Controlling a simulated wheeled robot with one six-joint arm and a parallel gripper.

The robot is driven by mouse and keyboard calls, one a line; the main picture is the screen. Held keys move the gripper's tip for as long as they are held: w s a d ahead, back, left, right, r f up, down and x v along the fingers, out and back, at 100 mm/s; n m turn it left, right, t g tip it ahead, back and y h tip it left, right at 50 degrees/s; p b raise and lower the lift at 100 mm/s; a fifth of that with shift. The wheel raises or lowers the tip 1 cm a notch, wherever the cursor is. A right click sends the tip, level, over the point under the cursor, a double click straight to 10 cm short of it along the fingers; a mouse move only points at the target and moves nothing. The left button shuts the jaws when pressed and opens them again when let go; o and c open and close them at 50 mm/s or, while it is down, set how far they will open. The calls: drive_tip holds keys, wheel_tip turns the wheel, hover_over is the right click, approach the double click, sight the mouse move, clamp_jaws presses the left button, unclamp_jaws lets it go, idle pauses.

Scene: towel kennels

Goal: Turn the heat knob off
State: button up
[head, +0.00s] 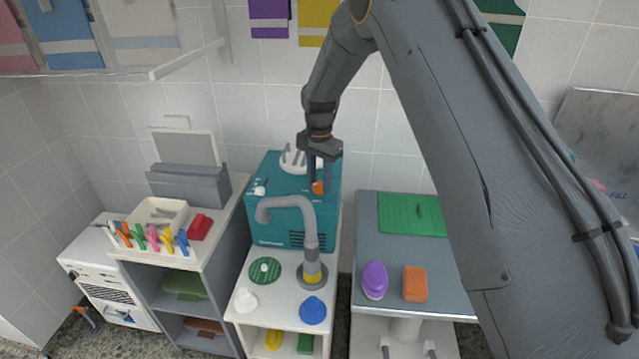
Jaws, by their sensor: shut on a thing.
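A teal dryer-like box (275,215) with a vented front stands against the tiled wall. An orange knob (318,188), which looks like the heat knob, is on its top at the right. My gripper (319,180) points down at it from above, its fingers shut on the orange knob and hiding part of it. A smaller white knob or switch (260,189) is on the top at the left. The knob's pointer and setting are too small to read.
A grey bent nozzle (308,235) rises in front of the box. A white fitting (293,160) stands behind the knobs. A purple brush (374,280) and orange block (415,284) lie on the grey table at right. Coloured clips (150,238) line the left cabinet.

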sight(319, 184)
drive_tip(key=n+b, duration=0.1)
drive_tip(key=n, duration=0.2)
drive_tip(key=shift+n, duration=0.4)
drive_tip(key=n+b, duration=0.1)
drive_tip(key=n, duration=0.2)
drive_tip(key=shift+w+n+b, duration=0.1)
drive_tip(key=shift+n+b, duration=0.2)
drive_tip(key=n+b, duration=0.1)
drive_tip(key=n, duration=0.2)
drive_tip(key=shift+n, duration=0.3)
drive_tip(key=shift+n+b, duration=0.3)
drive_tip(key=shift+n, duration=1.6)
drive_tip(key=o, duration=1)
drive_tip(key=shift+o, duration=0.2)
drive_tip(key=shift+r, duration=0.1)
drive_tip(key=shift+r+b, duration=1)
drive_tip(key=shift+r, duration=2.85)
